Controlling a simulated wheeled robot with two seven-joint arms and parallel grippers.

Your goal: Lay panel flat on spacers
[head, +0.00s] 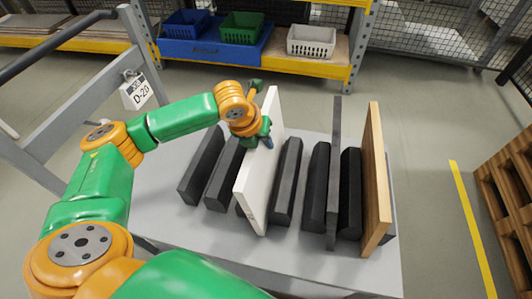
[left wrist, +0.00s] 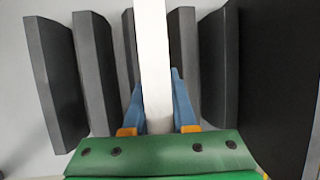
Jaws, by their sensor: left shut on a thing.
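A white panel (head: 260,165) stands on edge among black spacers on the grey table in the head view, leaning slightly. My left gripper (head: 266,134) is shut on it near its upper part. In the left wrist view the blue fingers (left wrist: 158,105) lie on both sides of the white panel (left wrist: 153,60). Black spacers stand in a row, with one at the far left (head: 203,165), another (head: 287,180) right of the panel and one more (head: 315,185) beyond it. The panel hides part of a spacer. My right gripper is not in view.
A dark grey panel (head: 334,170) and a wood-coloured panel (head: 375,180) stand upright at the right of the table (head: 300,262). A shelf with bins (head: 241,27) stands behind. The table's front strip is clear.

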